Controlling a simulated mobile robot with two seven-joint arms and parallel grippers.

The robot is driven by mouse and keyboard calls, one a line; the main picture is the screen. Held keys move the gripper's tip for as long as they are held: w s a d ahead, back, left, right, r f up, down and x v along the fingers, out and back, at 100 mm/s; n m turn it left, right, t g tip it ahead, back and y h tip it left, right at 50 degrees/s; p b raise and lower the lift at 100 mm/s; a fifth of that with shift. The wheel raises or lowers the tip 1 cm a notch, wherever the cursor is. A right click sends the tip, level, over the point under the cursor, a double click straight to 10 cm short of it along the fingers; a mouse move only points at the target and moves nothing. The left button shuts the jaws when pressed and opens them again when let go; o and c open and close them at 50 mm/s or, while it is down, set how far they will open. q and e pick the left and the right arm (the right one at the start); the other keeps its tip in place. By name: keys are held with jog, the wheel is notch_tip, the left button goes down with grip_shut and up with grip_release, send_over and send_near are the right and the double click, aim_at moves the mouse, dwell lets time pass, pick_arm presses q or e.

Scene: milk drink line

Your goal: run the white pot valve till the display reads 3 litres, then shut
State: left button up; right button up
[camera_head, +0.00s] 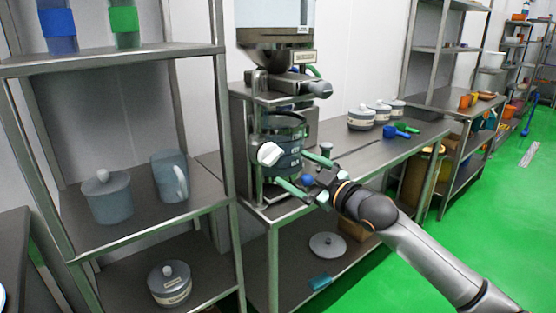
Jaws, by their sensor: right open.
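A steel machine with a hopper (276,38) on top stands on the left end of the steel table. A dark, banded pot (282,132) sits in its frame under the hopper. A white knob-like part (268,153), which looks like the white valve, sticks out at the pot's front left. My right gripper (291,168) is open, its two green fingers pointing left towards the white part and apparently apart from it. The fingers and wrist hide some of the pot's lower front. I cannot make out a display reading. My left gripper is not in view.
Lidded grey pots (361,118) and a blue scoop (396,132) stand farther along the table. A steel shelf (142,221) at the left holds a lidded pot (108,196) and a jug (170,176).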

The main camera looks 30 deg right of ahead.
aim_at(276, 159)
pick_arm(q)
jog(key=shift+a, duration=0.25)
pick_arm(e)
jog(key=shift+w+a, duration=0.2)
jog(key=shift+w, duration=1.65)
jog(key=shift+w+a, duration=0.15)
jog(key=shift+w, duration=1.7)
